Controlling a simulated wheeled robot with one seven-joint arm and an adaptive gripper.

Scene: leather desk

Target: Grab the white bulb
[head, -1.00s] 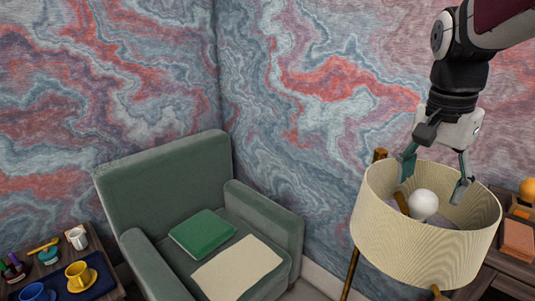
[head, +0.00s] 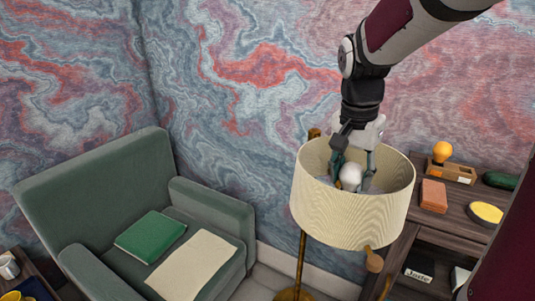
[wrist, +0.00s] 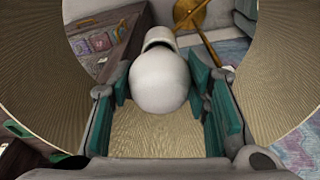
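The white bulb (head: 350,176) sits inside the cream lampshade (head: 345,215) of a floor lamp with a brass pole. My gripper (head: 352,178) points down into the top of the shade, with its fingers on either side of the bulb. In the wrist view the bulb (wrist: 160,80) is between the green finger pads of my gripper (wrist: 162,100). A gap shows on the left of the bulb and a narrower one on the right, so the fingers are open around it. The lower finger parts are partly hidden by the shade in the head view.
The shade wall (wrist: 285,70) surrounds my gripper closely. A green armchair (head: 95,185) with a green book (head: 150,236) and a cream cloth (head: 192,266) stands to the left.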

